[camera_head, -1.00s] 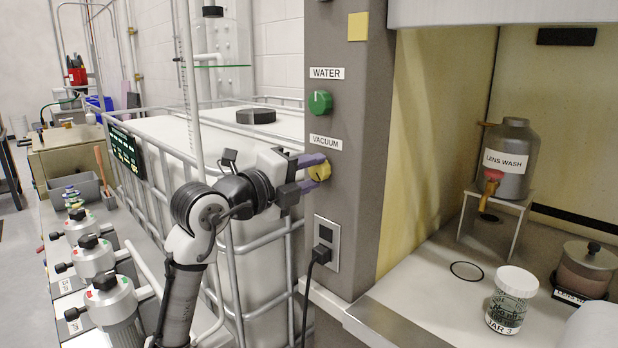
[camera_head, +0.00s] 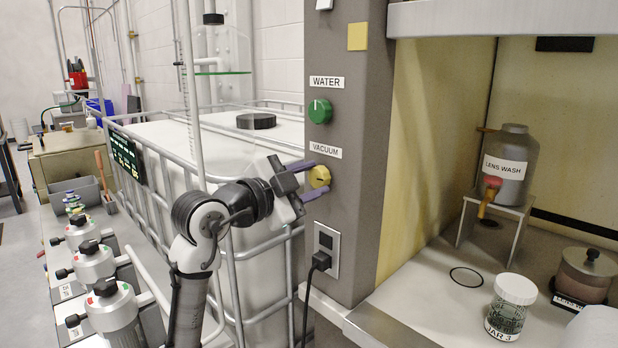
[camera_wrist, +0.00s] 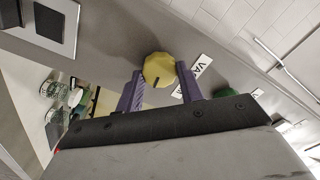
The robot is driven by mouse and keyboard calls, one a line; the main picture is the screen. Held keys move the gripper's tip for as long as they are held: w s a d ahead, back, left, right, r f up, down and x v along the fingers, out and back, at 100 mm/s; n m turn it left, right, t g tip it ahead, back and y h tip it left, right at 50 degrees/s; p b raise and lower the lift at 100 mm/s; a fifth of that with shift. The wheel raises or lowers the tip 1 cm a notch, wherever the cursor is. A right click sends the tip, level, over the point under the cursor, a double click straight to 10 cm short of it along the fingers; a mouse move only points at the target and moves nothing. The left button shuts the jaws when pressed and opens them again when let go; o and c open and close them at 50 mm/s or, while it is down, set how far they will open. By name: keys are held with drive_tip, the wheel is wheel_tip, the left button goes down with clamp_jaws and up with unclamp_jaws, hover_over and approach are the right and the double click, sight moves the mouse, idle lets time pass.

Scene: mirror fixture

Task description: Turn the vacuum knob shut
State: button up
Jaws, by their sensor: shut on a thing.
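The yellow vacuum knob (camera_head: 320,176) is on the grey post, below the VACUUM label (camera_head: 325,150). It has a dark pointer mark. My gripper (camera_head: 318,180) is at the knob, with one purple finger above it and one below, closed around its sides. In the wrist view the round knob (camera_wrist: 158,67) sits between the two purple fingertips (camera_wrist: 160,70), with its dark mark facing my gripper. The exact contact at the fingertips is hard to make out.
A green WATER knob (camera_head: 320,111) is directly above. A socket with a black plug (camera_head: 321,261) is below. The white tank in its metal cage (camera_head: 240,250) stands close behind my arm. The hood on the right holds a jar (camera_head: 511,305) and a LENS WASH bottle (camera_head: 510,165).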

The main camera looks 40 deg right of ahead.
drive_tip(key=n+p, duration=0.1)
drive_tip(key=n, duration=0.3)
drive_tip(key=shift+r+n, duration=0.1)
drive_tip(key=shift+n, duration=0.3)
drive_tip(key=n+p, duration=0.2)
drive_tip(key=n, duration=0.1)
drive_tip(key=shift+n, duration=0.3)
drive_tip(key=n+p, duration=0.3)
drive_tip(key=n, duration=0.2)
drive_tip(key=shift+w+p, duration=0.1)
drive_tip(key=shift+p, duration=0.2)
drive_tip(key=shift+n+p, duration=0.95)
drive_tip(key=shift+n, duration=0.65)
drive_tip(key=o, duration=1)
